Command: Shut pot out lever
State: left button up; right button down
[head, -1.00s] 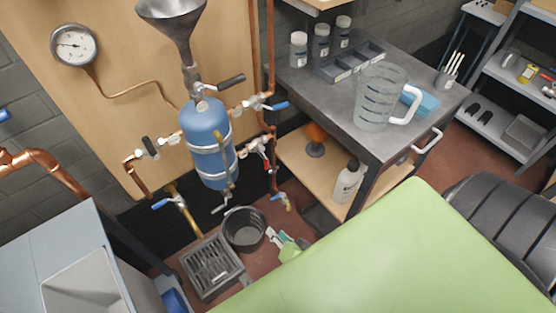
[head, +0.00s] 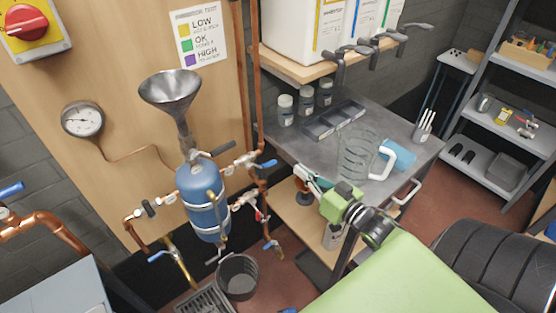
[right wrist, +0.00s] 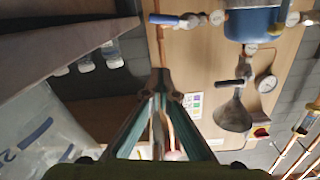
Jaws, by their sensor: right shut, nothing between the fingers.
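The pot is a blue tank (head: 203,205) on the wooden panel, with copper pipes and several valve levers around it. Right of it are an upper blue lever (head: 266,164), a red lever (head: 258,214) and a lower blue lever (head: 271,245). I cannot tell which is the pot out lever. My right gripper (head: 299,171) is shut and empty, right of these levers and apart from them in the picture. In the right wrist view its fingers (right wrist: 160,82) meet at the tips. The tank (right wrist: 255,22) and a blue lever (right wrist: 163,19) show beyond. My left gripper is out of view.
A grey bench (head: 290,143) with a clear jug (head: 356,155) stands beside and behind my right gripper. A funnel (head: 172,90) sits above the tank. A black bucket (head: 237,278) stands below. Taps hang from the containers on the shelf above.

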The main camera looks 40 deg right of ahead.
jog(key=w+a+f+p, duration=0.1)
jog(key=w+f, duration=0.3)
jog(key=w, duration=0.6)
jog(key=shift+w+a+f, duration=0.25)
jog(key=shift+a, duration=0.05)
